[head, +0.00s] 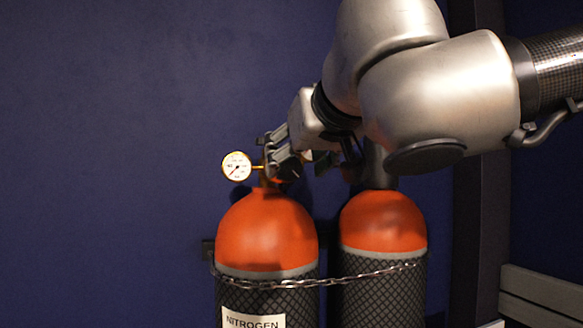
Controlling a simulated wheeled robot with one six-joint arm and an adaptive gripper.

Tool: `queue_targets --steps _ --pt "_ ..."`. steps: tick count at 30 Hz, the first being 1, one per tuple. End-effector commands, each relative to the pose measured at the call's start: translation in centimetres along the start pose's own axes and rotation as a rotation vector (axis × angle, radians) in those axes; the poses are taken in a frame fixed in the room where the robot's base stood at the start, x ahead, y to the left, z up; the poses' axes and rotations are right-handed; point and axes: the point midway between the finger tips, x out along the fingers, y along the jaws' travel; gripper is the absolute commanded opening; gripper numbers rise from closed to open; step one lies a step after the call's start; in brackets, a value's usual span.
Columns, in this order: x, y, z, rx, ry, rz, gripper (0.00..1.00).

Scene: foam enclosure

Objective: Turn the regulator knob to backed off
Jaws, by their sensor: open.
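My gripper (278,155) is at the top of the left gas cylinder (268,232), which has an orange shoulder and a label reading "NITROGEN". A round pressure gauge (237,167) with a brass rim and white face sticks out to the left of the valve, and its needle is too small to read surely.
A second orange-topped cylinder (383,224) stands close on the right, partly behind my arm. A chain (340,278) runs across both cylinders. A dark blue wall is behind. A grey slatted piece (541,293) is at the lower right. The left side is clear.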

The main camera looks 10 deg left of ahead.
Motion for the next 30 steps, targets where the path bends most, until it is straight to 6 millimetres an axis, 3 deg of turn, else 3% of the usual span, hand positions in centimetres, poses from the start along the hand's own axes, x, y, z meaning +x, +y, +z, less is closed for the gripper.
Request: queue_targets --steps 6,17,24,30 --pt "3.2 0.1 0.1 -0.001 -0.002 0.002 0.62" --pt "3.9 0.0 0.0 -0.001 -0.001 0.000 0.62" --pt "3.9 0.0 0.1 -0.001 -0.002 0.000 0.20" --pt "3.9 0.0 0.1 -0.005 -0.002 0.002 0.18"
